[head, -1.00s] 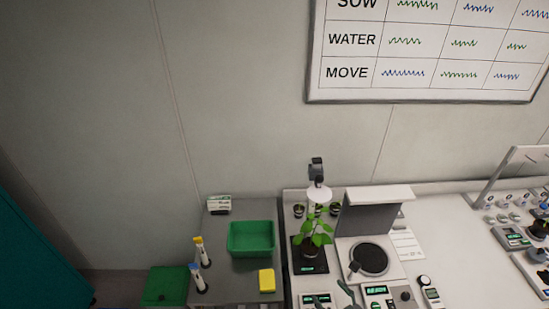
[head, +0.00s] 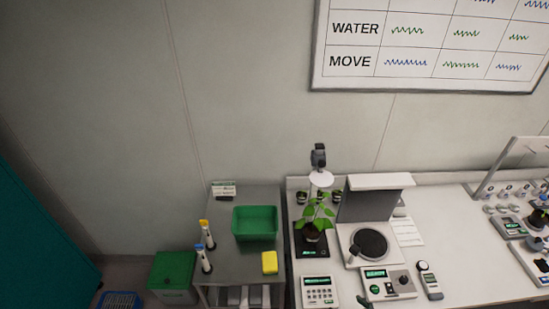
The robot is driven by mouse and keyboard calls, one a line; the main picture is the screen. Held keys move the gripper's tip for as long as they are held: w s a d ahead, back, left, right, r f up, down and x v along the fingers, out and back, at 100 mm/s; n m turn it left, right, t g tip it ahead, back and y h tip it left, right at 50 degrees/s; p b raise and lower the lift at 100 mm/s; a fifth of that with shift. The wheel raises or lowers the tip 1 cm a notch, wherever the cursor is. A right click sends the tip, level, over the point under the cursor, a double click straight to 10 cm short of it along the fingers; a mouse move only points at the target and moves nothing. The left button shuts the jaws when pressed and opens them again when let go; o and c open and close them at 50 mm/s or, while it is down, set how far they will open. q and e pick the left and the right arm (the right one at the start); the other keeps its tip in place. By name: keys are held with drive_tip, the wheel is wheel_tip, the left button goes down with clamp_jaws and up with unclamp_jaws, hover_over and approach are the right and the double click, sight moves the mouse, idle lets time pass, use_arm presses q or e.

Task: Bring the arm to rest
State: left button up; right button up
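Neither of my grippers shows in the head view, and neither arm can be made out. I cannot tell from this view where they are or whether they hold anything. A small dark object (head: 363,301) is cut off at the bottom edge, too little of it showing to tell what it is.
A potted plant (head: 313,232) stands on a black scale on the white bench (head: 450,240). Right of it are a round dark plate device (head: 369,243) and a handheld meter (head: 428,281). A grey side table (head: 225,265) holds a green bin (head: 254,223), a yellow sponge (head: 269,262) and two bottles.

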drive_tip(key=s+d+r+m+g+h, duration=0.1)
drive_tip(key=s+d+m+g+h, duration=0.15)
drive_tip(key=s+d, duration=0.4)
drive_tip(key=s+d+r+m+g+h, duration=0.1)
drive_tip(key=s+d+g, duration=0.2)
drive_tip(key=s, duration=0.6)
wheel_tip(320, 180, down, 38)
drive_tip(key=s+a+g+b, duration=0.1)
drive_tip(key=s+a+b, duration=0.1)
drive_tip(key=b, duration=0.6)
use_arm(q)
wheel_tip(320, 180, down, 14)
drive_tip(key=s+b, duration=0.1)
drive_tip(key=b, duration=0.4)
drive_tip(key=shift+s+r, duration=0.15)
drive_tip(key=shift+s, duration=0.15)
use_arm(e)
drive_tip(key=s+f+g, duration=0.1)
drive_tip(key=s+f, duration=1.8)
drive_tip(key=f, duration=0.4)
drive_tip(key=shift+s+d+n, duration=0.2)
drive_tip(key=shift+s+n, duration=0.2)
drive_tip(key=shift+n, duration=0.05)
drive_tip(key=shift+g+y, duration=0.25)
